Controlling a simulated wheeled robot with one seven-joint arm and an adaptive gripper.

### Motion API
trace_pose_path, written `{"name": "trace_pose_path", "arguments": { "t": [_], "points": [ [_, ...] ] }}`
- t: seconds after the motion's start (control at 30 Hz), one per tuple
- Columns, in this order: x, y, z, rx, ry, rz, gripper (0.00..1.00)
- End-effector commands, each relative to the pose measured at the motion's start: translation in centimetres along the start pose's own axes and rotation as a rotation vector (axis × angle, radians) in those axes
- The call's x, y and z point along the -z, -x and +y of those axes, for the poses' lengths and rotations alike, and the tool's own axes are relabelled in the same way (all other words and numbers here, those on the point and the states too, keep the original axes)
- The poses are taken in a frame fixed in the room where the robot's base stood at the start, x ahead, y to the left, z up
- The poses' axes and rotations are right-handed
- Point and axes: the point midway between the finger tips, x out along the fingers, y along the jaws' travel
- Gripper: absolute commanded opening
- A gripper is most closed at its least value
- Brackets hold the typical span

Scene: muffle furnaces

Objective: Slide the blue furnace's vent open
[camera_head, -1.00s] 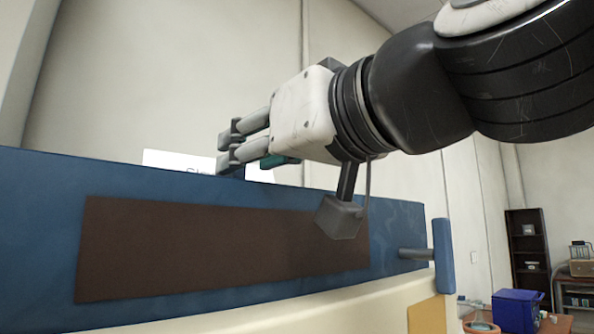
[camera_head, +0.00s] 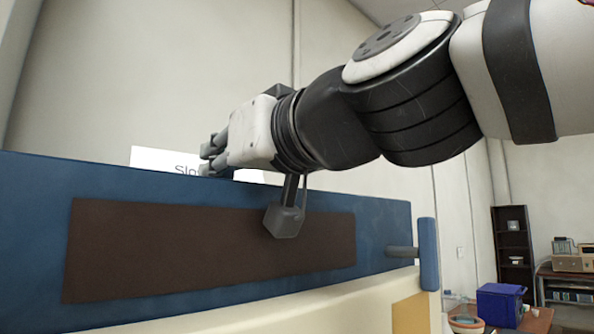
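The blue furnace (camera_head: 385,220) fills the lower left of the head view, with a brown panel (camera_head: 150,250) on its front and a blue handle (camera_head: 428,255) at its right side. My gripper (camera_head: 207,155) reaches over the top edge of the furnace, its fingers pointing left and away. The fingertips are in front of a white sign (camera_head: 160,162) with partly hidden lettering. I cannot tell how far apart the fingers are or whether they hold anything. No vent can be made out; the furnace's top surface is hidden from this low view.
A small grey box on a stem hangs from my wrist before the brown panel. At the far right stand a dark shelf (camera_head: 513,250), a blue bin (camera_head: 500,305) and a table with equipment (camera_head: 570,280). The space above the furnace's left part is clear.

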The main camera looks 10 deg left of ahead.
Motion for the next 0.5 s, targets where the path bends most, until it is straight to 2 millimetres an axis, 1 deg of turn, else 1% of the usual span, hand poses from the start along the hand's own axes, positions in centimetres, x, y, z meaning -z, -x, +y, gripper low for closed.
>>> {"name": "trace_pose_path", "arguments": {
  "t": [0.17, 0.5],
  "points": [
    [-0.1, -0.1, 0.3, 0.0, 0.001, 0.001, 0.0],
    [-0.3, -0.2, 3.9, -0.002, 0.002, 0.004, 0.0]
  ]
}}
